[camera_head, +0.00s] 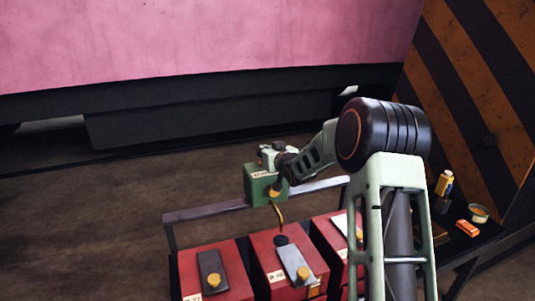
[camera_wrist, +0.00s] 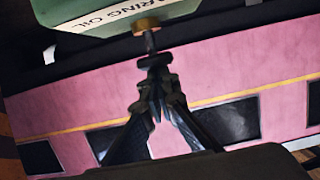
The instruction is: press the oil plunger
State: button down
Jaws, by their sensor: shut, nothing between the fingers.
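The green oil box (camera_head: 258,186) stands above the red boxes, with a thin brass pipe (camera_head: 281,213) running down from it. In the wrist view the box (camera_wrist: 110,12) fills the top and bears a "BEARING OIL" label, partly cut off. A brass collar (camera_wrist: 146,25) and a dark plunger with a wide cap (camera_wrist: 154,61) stick out of it towards my gripper. My gripper (camera_wrist: 156,84) is shut and empty, its fingertips lined up close to the cap. I cannot tell whether they touch it. In the head view my gripper (camera_head: 269,155) is at the box's top.
Red boxes (camera_head: 205,262) with metal plates and yellow knobs stand below on a metal frame (camera_head: 205,212). A dark side table (camera_head: 458,240) at the right holds a yellow bottle (camera_head: 444,184), an orange block (camera_head: 467,228) and a round tin (camera_head: 479,213). A striped panel (camera_head: 485,80) rises behind it.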

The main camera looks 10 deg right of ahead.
jog(key=shift+s+r, duration=0.1)
jog(key=shift+r, duration=0.8)
jog(key=b+v, duration=0.2)
jog(key=v, duration=0.7)
jog(key=shift+s, duration=0.35)
jog(key=shift+d+r, duration=0.1)
jog(key=shift+r, duration=0.1)
notch_tip(320, 180, up, 2)
jog(key=shift+r, duration=0.15)
dwell(0.5)
jog(key=shift+d, duration=0.1)
